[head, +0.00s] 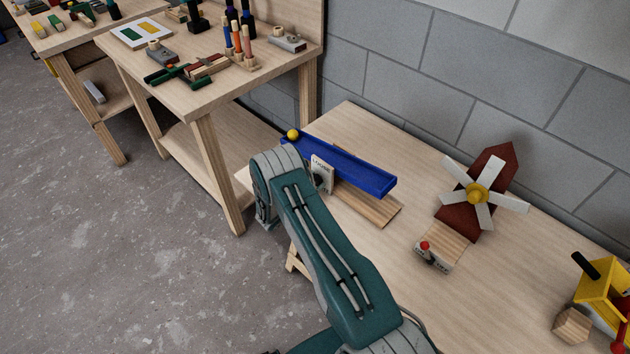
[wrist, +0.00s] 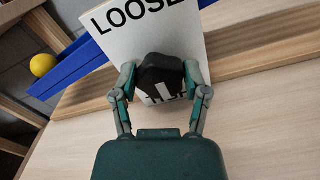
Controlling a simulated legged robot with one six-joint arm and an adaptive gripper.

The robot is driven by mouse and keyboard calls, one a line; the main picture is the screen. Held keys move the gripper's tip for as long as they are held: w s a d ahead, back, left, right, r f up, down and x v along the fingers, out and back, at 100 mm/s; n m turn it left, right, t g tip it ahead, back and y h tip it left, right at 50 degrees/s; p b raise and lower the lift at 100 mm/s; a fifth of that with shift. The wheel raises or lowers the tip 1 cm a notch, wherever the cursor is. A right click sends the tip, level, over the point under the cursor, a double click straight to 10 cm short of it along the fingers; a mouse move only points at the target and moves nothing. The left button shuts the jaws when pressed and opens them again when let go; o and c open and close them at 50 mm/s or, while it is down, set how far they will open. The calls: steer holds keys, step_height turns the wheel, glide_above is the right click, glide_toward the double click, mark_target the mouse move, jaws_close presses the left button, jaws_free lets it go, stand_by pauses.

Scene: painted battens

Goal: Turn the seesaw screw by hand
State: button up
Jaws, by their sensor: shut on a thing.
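The seesaw has a blue trough-like beam (head: 340,164) that slopes down to the right in the head view, on a wooden base (head: 370,205). A yellow ball (head: 293,134) is at the beam's left end; it also shows in the wrist view (wrist: 42,65). A white plate (wrist: 190,30) marked "LOOSE" at its top stands in front of the beam. The black screw knob (wrist: 160,76) is on this plate, with a white mark on its face. My gripper (wrist: 160,82) is shut on the knob, one finger on each side. The lower lettering is partly hidden by the knob.
A model windmill (head: 478,193) and a small box with a red knob (head: 427,248) stand to the right on the same table. A yellow model (head: 600,290) is at the far right. Another bench (head: 180,100) with tools stands behind left.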

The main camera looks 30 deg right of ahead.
steer(key=shift+n, duration=0.4)
steer(key=n, duration=0.5)
steer(key=shift+w+n, duration=0.2)
steer(key=shift+n, duration=0.1)
steer(key=n, duration=0.3)
steer(key=shift+w+n, duration=0.15)
steer(key=shift+n, duration=0.25)
steer(key=n, duration=0.3)
steer(key=shift+a+n, duration=0.1)
steer(key=shift+n, duration=0.2)
steer(key=n, duration=0.6)
steer(key=shift+w+f, duration=0.1)
steer(key=shift+f, duration=0.05)
steer(key=n, duration=0.6)
steer(key=shift+f, duration=0.25)
steer(key=shift+n, duration=0.4)
